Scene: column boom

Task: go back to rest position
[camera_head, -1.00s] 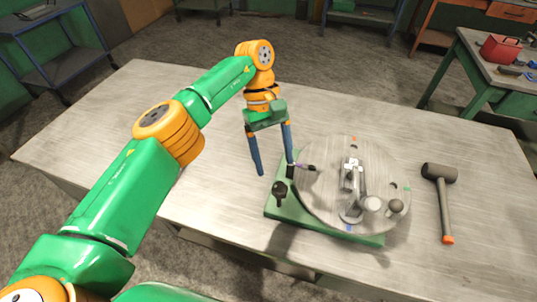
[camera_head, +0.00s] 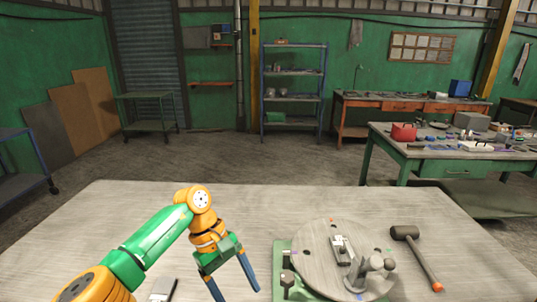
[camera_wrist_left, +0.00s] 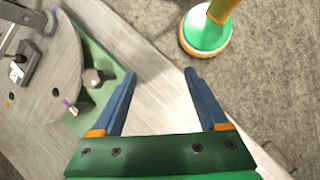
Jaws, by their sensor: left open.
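My left gripper (camera_head: 234,290) comes in from the left in the head view, above the worktable (camera_head: 130,215). Its two blue fingers are apart with nothing between them. It is left of the round metal turntable disc (camera_head: 315,255) on its green base (camera_head: 284,262), clear of it. In the left wrist view the open gripper (camera_wrist_left: 160,88) shows the table edge and floor between and beyond its fingers. The disc (camera_wrist_left: 50,75) and a dark knob (camera_wrist_left: 93,78) are at upper left there. My right gripper is in neither view.
A dark mallet with an orange-tipped handle (camera_head: 423,265) lies right of the disc. A grey flat object (camera_head: 162,290) lies near the front edge, beside my arm. A green workbench with a red toolbox (camera_head: 403,132) stands behind right. Blue shelves (camera_head: 291,97) stand farther back. The table's far left is clear.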

